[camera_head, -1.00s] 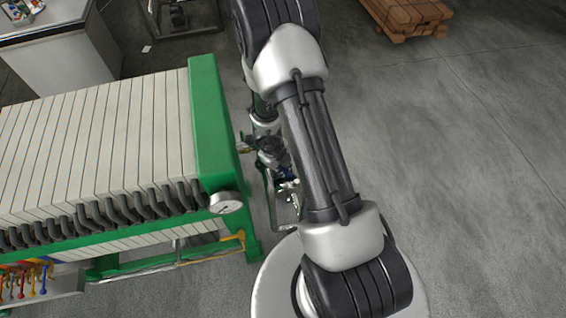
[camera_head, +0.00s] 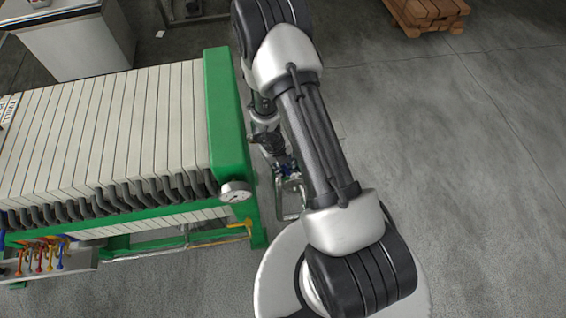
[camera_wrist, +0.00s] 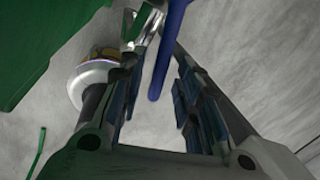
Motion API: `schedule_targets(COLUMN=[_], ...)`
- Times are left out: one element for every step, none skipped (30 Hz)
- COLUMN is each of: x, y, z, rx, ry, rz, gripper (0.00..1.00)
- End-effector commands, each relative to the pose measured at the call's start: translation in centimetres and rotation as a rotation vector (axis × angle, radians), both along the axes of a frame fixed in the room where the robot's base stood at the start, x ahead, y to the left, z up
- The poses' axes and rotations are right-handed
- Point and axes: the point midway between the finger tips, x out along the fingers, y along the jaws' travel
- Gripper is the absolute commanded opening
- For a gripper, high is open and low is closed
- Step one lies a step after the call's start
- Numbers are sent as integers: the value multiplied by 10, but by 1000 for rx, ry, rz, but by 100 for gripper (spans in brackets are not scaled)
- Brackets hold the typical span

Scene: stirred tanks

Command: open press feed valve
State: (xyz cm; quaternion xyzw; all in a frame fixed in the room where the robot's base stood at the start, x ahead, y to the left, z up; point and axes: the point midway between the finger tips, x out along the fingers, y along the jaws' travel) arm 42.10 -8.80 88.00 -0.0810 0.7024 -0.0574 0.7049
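A blue valve lever (camera_wrist: 167,50) hangs into the wrist view from the top and ends between the two fingers of my gripper (camera_wrist: 158,65). The fingers are apart, with a gap visible on each side of the lever's lower end, so my gripper is open. Bright metal fittings (camera_wrist: 150,25) show behind the lever at the top. In the head view, a small blue part (camera_head: 291,167) shows beside my arm at the end of the green-framed filter press (camera_head: 226,120). My arm hides most of the valve there, and the fingers are hard to make out.
A round pressure gauge (camera_head: 236,192) sits on the press end. Coloured small levers (camera_head: 42,255) stand at lower left. In the wrist view, a round metal fitting (camera_wrist: 92,82) is close to the left finger. Open floor (camera_head: 460,170) lies to the right, with stacked wood (camera_head: 427,12) behind.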

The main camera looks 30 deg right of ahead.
Motion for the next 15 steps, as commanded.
schedule_targets(x=[0, 0, 0, 0, 0, 0, 0, 0, 0, 1, 1, 1, 1, 1, 1], y=[0, 0, 0, 0, 0, 0, 0, 0, 0, 0, 1, 1, 2, 3, 4], z=[0, 0, 0, 0, 0, 0, 0, 1, 2, 3, 5, 9, 12, 16, 22], rx=[0, 0, 0, 0, 0, 0, 0, 0, 0, -1, -1, -1, -2, -2, -2], ry=[0, 0, 0, 0, 0, 0, 0, 0, -1, -1, -2, -3, -3, -3, -4], rz=[0, 0, 0, 0, 1, 1, 1, 1, 1, 1, -1, 1, 0, 1, 1], gripper=[33, 33, 33, 33, 33, 33, 33, 33, 33, 33, 33, 33, 33, 33, 33])
